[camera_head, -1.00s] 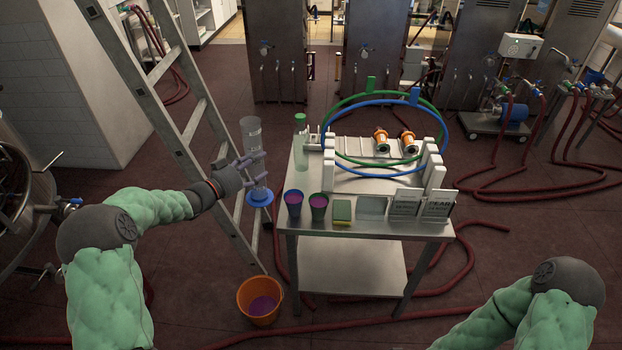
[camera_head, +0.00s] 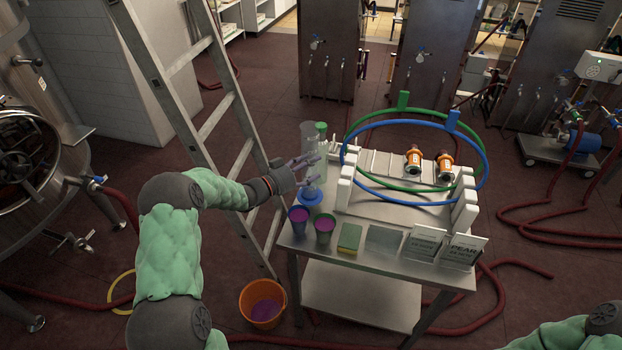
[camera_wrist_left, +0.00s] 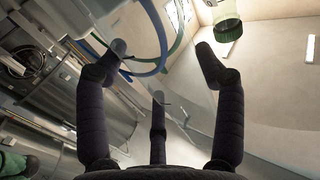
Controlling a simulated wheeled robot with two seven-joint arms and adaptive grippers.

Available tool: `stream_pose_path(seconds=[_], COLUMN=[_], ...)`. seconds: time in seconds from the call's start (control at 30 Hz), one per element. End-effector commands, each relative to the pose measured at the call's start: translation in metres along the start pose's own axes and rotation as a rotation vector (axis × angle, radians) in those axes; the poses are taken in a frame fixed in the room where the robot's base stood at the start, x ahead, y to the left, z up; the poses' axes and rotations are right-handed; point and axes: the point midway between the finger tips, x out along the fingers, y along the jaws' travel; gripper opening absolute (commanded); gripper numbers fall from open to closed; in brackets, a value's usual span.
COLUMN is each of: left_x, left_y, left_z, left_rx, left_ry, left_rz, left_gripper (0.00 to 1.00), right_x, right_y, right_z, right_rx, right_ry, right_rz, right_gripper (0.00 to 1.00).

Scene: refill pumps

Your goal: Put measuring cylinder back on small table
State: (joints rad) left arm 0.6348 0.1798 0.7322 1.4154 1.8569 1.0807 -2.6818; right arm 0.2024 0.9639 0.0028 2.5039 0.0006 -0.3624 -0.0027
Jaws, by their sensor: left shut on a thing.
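The measuring cylinder is a clear tube (camera_head: 308,137) with a blue base (camera_head: 310,197). My left gripper (camera_head: 306,172) is shut on it and holds it upright at the left edge of the small steel table (camera_head: 290,235). I cannot tell whether the base touches the tabletop. In the left wrist view the fingers (camera_wrist_left: 160,75) stand apart around the see-through cylinder, which is hard to make out. My right gripper is out of view.
A green-capped bottle (camera_head: 321,127) stands close behind the cylinder. Two purple-filled cups (camera_head: 299,222) (camera_head: 324,230) and a yellow-green sponge (camera_head: 349,238) sit in front. A rack with blue and green hoops (camera_head: 485,190) is to the right. A ladder (camera_head: 220,118) stands at left; an orange bucket (camera_head: 262,305) is below.

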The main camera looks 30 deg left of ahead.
Motion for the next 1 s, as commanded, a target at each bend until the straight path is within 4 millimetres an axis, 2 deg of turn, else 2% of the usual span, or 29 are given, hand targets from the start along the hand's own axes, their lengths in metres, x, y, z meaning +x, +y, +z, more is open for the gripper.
stream_pose_path(seconds=[0.17, 0.4, 0.83, 0.87, 0.9, 0.93, 1.0], left_x=[0.0, 0.0, 0.0, 0.0, 0.0, 0.0, 0.0], left_y=[0.0, 0.0, 0.0, 0.0, 0.0, 0.0, 0.0], left_z=[0.012, 0.04, 0.043, 0.043, 0.042, 0.042, 0.042], left_rx=[-0.001, 0.0, 0.001, 0.0, 0.0, 0.0, 0.0], left_ry=[0.0, 0.001, 0.001, 0.0, 0.0, 0.0, 0.0], left_rz=[0.0, -0.001, 0.0, 0.0, 0.0, 0.0, 0.0], left_gripper=[0.1, 0.1, 0.1, 0.77, 0.89, 0.92, 0.92], right_x=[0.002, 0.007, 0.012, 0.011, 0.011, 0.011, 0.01], right_y=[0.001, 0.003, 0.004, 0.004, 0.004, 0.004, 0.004], right_z=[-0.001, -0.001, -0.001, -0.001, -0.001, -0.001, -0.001], right_rx=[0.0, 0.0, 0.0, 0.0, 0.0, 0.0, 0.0], right_ry=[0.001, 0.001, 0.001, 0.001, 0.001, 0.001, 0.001], right_rz=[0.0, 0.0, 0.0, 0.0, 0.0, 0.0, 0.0], right_gripper=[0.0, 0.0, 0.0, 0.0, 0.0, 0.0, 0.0])
